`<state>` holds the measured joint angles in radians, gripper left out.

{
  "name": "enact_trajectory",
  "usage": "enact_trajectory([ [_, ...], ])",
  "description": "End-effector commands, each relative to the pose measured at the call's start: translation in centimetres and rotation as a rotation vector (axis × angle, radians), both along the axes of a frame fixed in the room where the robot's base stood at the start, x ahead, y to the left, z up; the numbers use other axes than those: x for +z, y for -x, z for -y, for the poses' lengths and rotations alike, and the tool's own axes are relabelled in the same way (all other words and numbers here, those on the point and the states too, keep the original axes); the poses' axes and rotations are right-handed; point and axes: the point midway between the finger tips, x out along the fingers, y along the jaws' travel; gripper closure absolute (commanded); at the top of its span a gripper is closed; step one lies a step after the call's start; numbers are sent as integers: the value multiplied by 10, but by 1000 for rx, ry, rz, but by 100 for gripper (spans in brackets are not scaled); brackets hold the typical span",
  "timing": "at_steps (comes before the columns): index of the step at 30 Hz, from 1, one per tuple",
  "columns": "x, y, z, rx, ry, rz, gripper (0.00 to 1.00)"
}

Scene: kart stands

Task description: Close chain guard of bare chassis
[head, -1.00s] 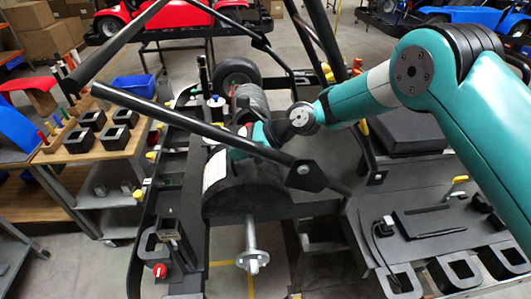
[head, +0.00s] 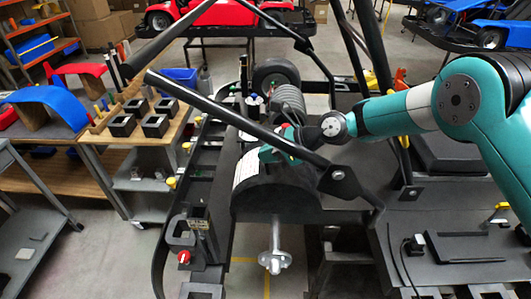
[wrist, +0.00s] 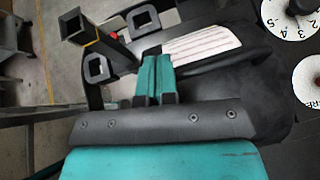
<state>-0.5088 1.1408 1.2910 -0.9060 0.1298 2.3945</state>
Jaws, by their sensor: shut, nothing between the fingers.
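The bare chassis (head: 225,190) is a black frame with black tubes on a stand. The chain guard appears to be the rounded black cover (head: 285,198) with a white printed label (head: 245,167), above a silver axle hub (head: 275,260). My gripper (head: 268,155) is shut and empty at the cover's upper edge, beside the label, partly behind a black tube. In the wrist view my teal fingers (wrist: 156,78) are together, just beside the label (wrist: 202,45) and over or against the black cover. I cannot tell whether they touch it, or how far the guard is closed.
A diagonal black tube (head: 240,122) crosses in front of my gripper. A red knob (head: 184,257) sits at the front left. A wooden bench (head: 135,130) with black square holders stands left. In the wrist view, white numbered dials (wrist: 290,18) lie right.

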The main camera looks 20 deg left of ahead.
Motion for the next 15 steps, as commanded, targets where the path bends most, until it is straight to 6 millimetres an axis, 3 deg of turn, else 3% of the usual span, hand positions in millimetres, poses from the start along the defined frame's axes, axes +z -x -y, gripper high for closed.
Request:
enact_trajectory([
  [6, 38, 0, 18, 0, -2, 1, 100],
  [8, 38, 3, 15, 4, -4, 6, 100],
  [15, 85, 12, 7, 3, -5, 8, 100],
])
